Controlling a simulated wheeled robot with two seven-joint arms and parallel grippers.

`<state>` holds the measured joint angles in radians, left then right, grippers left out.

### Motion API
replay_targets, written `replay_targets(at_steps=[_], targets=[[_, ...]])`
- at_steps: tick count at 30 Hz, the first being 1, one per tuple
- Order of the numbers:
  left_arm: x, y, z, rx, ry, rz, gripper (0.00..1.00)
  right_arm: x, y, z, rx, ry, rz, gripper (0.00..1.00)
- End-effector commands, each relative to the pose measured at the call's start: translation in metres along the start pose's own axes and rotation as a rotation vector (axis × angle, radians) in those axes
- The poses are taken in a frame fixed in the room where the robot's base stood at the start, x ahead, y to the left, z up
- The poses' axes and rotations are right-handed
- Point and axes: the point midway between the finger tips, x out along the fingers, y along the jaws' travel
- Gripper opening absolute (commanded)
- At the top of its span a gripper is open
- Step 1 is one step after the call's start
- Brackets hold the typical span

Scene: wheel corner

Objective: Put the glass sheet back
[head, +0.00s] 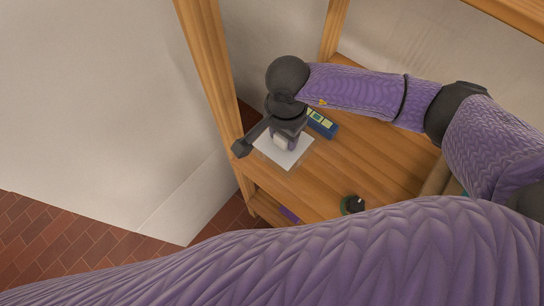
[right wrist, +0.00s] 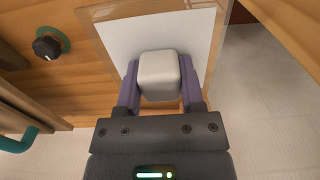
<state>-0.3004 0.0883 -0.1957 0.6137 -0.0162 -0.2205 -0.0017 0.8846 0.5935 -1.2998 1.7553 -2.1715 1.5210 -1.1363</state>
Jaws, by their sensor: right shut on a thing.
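My right gripper (head: 284,142) is over the left end of the wooden shelf. In the right wrist view its purple fingers (right wrist: 157,95) are shut on a pale rounded block (right wrist: 159,75). Beyond the block is a white sheet (right wrist: 120,34), also visible in the head view (head: 268,148). A clear border, which looks like the glass sheet (right wrist: 219,32), shows around the white. I cannot tell whether the block is fixed to the glass, or whether the glass touches the shelf. My left gripper is not in view.
The wooden shelf (head: 375,160) has posts at its corners. A blue box (head: 321,124) lies behind the gripper. A black knob with a green base (head: 352,204) is at the front. Pale walls and a red brick floor (head: 60,235) lie left.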

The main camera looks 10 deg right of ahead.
Motion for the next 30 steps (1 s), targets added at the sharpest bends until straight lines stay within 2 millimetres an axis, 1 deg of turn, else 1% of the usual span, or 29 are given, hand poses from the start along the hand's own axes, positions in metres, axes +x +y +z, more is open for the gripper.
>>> replay_targets(at_steps=[2,6,10,12,15,17,23,28,29,30], targets=[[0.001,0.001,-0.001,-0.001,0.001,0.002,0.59,0.002,0.000,0.000,0.000,-0.001,0.000,0.00],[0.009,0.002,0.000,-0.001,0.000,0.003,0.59,0.034,0.001,0.001,0.000,-0.003,0.004,0.00],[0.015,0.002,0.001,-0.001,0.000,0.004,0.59,0.059,0.000,0.001,0.000,-0.003,0.003,0.00],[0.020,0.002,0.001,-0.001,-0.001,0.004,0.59,0.076,0.001,0.001,0.000,-0.002,0.004,0.00],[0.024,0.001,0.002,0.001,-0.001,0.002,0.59,0.093,0.000,0.000,-0.001,-0.002,0.002,0.00],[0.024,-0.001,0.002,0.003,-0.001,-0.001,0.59,0.097,0.000,0.000,-0.002,0.000,0.001,0.00],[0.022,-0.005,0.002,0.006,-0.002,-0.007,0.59,0.096,0.000,0.000,-0.002,0.000,-0.001,0.00],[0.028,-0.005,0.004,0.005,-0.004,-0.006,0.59,0.101,0.000,0.000,-0.003,0.000,0.000,0.00],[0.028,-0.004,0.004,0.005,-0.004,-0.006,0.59,0.102,0.000,0.000,-0.003,-0.001,0.000,0.52],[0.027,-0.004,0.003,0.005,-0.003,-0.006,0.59,0.101,0.000,0.000,-0.003,0.000,0.000,0.60]])
